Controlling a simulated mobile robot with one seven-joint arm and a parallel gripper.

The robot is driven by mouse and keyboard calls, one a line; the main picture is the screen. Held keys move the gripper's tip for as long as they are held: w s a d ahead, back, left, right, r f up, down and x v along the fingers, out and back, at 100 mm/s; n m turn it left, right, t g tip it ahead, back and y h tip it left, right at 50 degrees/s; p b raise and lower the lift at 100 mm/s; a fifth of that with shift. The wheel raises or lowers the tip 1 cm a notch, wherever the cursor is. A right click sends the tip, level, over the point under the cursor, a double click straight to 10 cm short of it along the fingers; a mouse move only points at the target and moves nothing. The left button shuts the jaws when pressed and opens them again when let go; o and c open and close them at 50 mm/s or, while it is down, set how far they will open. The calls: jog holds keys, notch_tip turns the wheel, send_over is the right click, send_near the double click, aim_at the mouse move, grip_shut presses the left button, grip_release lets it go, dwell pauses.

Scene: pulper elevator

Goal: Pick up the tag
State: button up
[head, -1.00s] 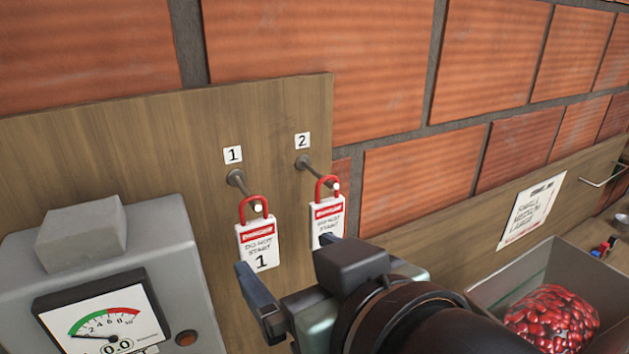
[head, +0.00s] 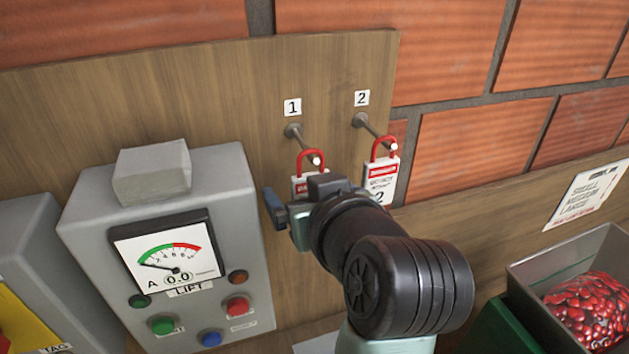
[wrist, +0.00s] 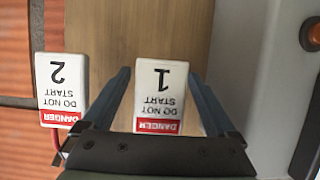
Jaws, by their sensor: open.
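Tag 1 (head: 304,187) is a white tag with a red band and a red loop, hanging from the peg (head: 303,142) under label 1. My gripper (wrist: 156,76) is open, its two blue-grey fingers on either side of tag 1 in the wrist view (wrist: 158,98). No clear contact shows, and the tag still hangs on its peg. In the head view my gripper hides the lower part of tag 1. Tag 2 (head: 379,181) hangs from the right peg (head: 374,130), outside the fingers; it also shows in the wrist view (wrist: 60,85).
A grey control box (head: 100,235) with a LIFT gauge and several buttons stands left of my gripper. The wooden board (head: 225,100) is behind the tags. A metal bin (head: 545,262) with red berries is at the right.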

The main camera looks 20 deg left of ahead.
jog(key=c, duration=1.4)
jog(key=shift+c, duration=0.2)
jog(key=shift+r, duration=0.1)
